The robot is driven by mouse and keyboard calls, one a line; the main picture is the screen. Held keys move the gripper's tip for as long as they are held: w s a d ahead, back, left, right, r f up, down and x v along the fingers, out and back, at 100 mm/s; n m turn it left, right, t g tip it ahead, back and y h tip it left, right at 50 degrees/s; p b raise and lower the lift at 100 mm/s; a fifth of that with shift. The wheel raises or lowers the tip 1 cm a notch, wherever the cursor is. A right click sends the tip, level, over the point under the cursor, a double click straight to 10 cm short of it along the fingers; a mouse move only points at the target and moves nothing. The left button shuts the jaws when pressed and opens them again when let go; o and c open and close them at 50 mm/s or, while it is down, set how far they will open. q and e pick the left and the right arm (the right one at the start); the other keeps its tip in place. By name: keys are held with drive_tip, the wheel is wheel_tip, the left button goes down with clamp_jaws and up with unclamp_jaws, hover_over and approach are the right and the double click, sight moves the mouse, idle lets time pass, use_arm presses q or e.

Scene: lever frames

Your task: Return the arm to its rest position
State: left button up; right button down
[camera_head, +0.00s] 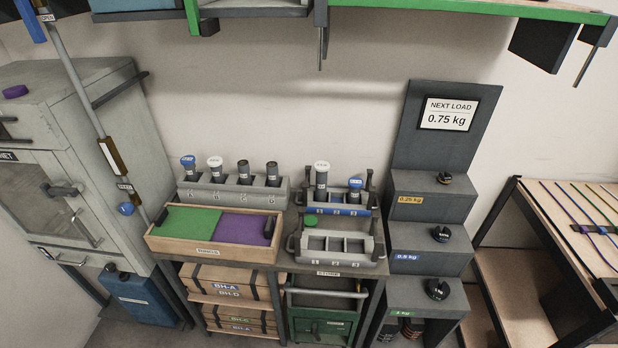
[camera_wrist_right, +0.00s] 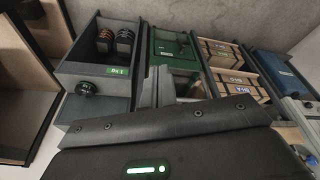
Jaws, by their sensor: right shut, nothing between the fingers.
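My right gripper (camera_wrist_right: 158,88) shows in the right wrist view, with its two grey fingers together and nothing between them. The dark gripper body with a green light fills the bottom of that view. The fingers point toward the front of the bench and the stepped stand, and they appear apart from both. How far away they are is hard to tell. Neither of my arms shows in the head view, and my left gripper is in no view.
A grey stepped stand (camera_head: 425,228) with black-knobbed weights (camera_head: 437,289) stands right of the bench; its open bin (camera_wrist_right: 95,70) shows in the wrist view. The bench holds a green-and-purple tray (camera_head: 212,251) and racks (camera_head: 342,243). A grey cabinet (camera_head: 75,150) stands left, a wooden table (camera_head: 575,215) right.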

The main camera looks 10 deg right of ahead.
drive_tip(key=s+d+f+g+b, duration=0.1)
drive_tip(key=s+f+b, duration=0.25)
drive_tip(key=f, duration=1.45)
drive_tip(key=s+f+g+b, duration=0.1)
drive_tip(key=s+f+b, duration=0.3)
drive_tip(key=f, duration=1.4)
drive_tip(key=s+d+f+b, duration=0.1)
drive_tip(key=s+d+f, duration=0.1)
drive_tip(key=s+f, duration=0.6)
drive_tip(key=s, duration=0.3)
drive_tip(key=shift+s+d, duration=0.2)
